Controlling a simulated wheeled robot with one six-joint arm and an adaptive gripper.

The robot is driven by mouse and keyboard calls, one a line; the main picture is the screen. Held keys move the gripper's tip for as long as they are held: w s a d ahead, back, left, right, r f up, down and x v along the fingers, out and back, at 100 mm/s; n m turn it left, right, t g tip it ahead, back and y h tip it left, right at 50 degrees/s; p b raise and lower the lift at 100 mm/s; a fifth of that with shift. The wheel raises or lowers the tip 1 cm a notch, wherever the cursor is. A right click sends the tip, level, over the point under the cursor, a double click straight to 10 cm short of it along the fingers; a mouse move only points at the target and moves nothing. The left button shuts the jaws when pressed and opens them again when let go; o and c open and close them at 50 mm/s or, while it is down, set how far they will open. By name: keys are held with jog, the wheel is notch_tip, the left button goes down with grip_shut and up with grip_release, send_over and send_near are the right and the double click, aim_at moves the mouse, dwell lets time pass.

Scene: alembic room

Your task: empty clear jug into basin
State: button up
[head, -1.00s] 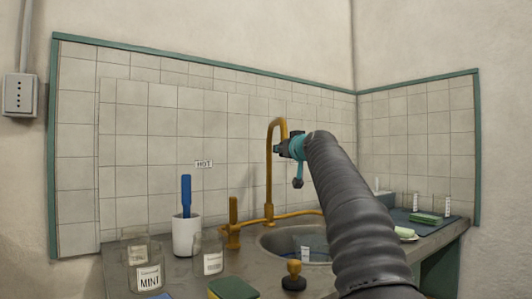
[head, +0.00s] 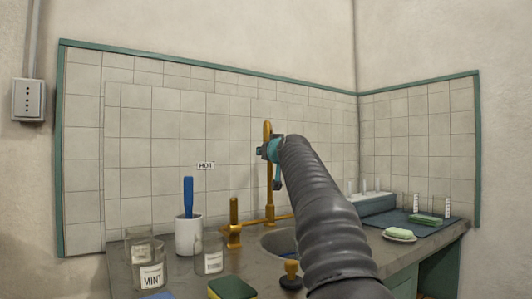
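My gripper (head: 268,150), dark and teal, is raised in front of the gold tap (head: 267,190) above the basin. My arm hides much of it, and whether its fingers are open or shut does not show. I see nothing clearly held in it. The basin (head: 268,240) is sunk in the grey counter, and my arm covers its right part. Clear labelled vessels stand upright at the counter's left: one marked MINT (head: 151,277), one behind it (head: 139,240) and one to the right (head: 209,256). I cannot tell whether any of them is the clear jug.
A white cup (head: 188,236) holds a blue-handled tool (head: 187,195). A green-and-yellow sponge (head: 232,288) and a gold-knobbed stopper (head: 291,275) sit near the front.

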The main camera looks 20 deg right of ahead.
jog(key=o, duration=0.4)
jog(key=shift+a, duration=0.1)
jog(key=shift+c, duration=0.2)
jog(key=s+a, duration=0.1)
jog(key=s, duration=1.1)
